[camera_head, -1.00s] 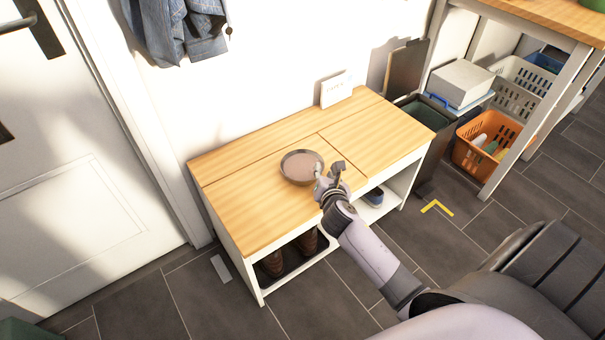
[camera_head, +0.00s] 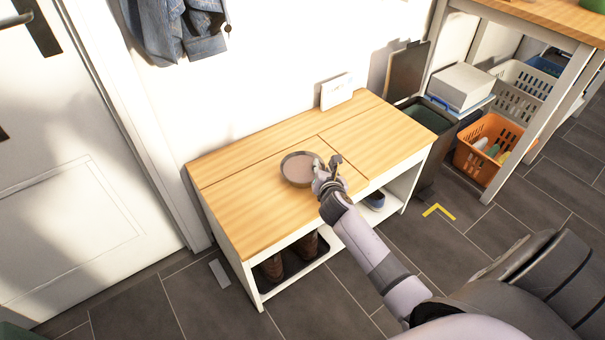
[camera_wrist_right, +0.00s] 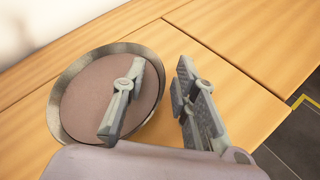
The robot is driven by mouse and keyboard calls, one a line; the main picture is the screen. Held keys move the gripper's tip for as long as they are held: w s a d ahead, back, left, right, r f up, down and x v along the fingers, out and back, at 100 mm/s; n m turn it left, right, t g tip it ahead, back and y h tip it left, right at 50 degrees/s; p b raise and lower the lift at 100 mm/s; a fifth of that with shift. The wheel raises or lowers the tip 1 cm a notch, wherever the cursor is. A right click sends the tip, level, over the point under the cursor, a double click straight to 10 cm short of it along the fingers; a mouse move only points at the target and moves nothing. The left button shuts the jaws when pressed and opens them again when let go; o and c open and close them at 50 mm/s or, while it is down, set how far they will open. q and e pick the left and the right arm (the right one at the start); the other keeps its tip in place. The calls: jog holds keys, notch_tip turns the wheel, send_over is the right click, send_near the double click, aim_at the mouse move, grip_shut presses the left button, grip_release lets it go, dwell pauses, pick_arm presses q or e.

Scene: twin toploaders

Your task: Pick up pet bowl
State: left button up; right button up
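The pet bowl (camera_head: 298,171) is a round, shallow grey bowl with a flat brownish inside. It sits on the wooden bench top. In the right wrist view the bowl (camera_wrist_right: 82,92) fills the left half. My right gripper (camera_head: 327,170) is at the bowl's right edge. In the right wrist view its fingers (camera_wrist_right: 158,98) are spread, one over the inside of the bowl and one outside beyond the rim. The right rim lies between them. Whether either finger touches the bowl I cannot tell. My left gripper is not in view.
The bench (camera_head: 240,205) has a wooden top and shoes on a shelf below. A small white card (camera_head: 336,91) stands at its back by the wall. A dark bin (camera_head: 428,115), an orange basket (camera_head: 483,146) and a table stand to the right. The bench's left top is clear.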

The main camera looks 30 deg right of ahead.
grip_shut()
jog(key=shift+r, duration=0.15)
dwell(0.6)
